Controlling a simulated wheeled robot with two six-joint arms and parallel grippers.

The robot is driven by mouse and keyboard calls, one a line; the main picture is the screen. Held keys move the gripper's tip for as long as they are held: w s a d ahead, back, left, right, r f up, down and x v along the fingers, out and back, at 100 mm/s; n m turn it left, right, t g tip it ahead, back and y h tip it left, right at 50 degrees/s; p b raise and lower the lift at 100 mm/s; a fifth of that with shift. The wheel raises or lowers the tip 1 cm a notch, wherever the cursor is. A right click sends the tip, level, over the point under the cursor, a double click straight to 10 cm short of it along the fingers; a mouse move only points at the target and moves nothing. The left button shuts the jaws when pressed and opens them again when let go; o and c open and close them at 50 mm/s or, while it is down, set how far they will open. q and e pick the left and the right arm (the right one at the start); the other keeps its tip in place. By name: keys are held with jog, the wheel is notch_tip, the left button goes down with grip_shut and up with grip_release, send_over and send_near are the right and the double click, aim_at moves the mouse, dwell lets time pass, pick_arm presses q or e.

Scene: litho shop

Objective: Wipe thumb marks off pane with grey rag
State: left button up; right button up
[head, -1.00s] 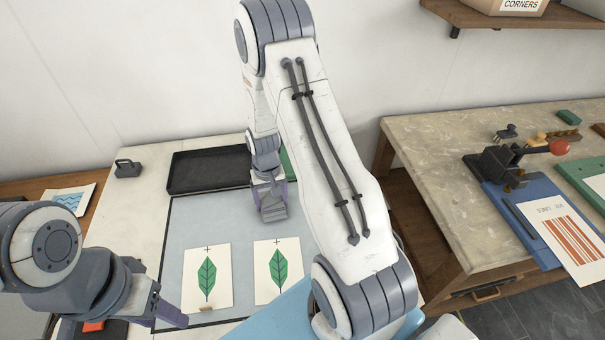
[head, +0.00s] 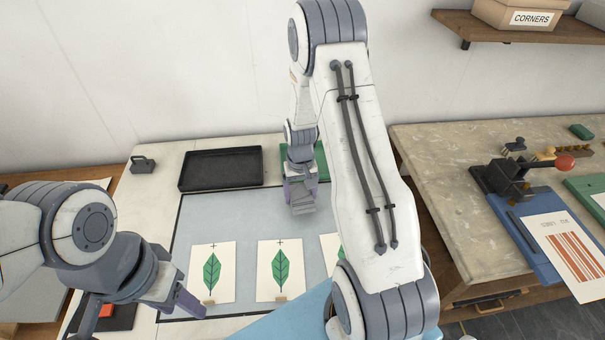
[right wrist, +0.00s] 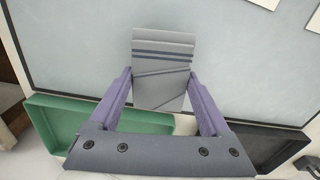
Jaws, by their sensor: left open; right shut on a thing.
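The grey rag (right wrist: 163,70), a folded pad with dark stripes, is held between the purple fingers of my right gripper (right wrist: 163,95) in the right wrist view. In the head view my right gripper (head: 301,190) is low over the far part of the pane (head: 235,215), a pale blue-grey sheet with a dark border. The rag also shows there below the fingers (head: 301,203). I cannot tell whether it touches the pane. No thumb marks can be made out. My left gripper (head: 165,300) is open by the pane's near left corner.
Leaf print cards (head: 212,272) (head: 280,270) lie along the pane's near side, a third partly behind my right arm. A black tray (head: 221,169) and a green tray (right wrist: 97,119) stand behind the pane. A stone-topped bench (head: 440,150) is at right.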

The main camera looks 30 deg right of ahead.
jog(key=shift+d+r+p, duration=0.15)
jog(key=shift+r+p, duration=0.4)
jog(key=shift+r, duration=0.4)
jog(key=shift+r+p, duration=1.35)
jog(key=shift+r, duration=0.4)
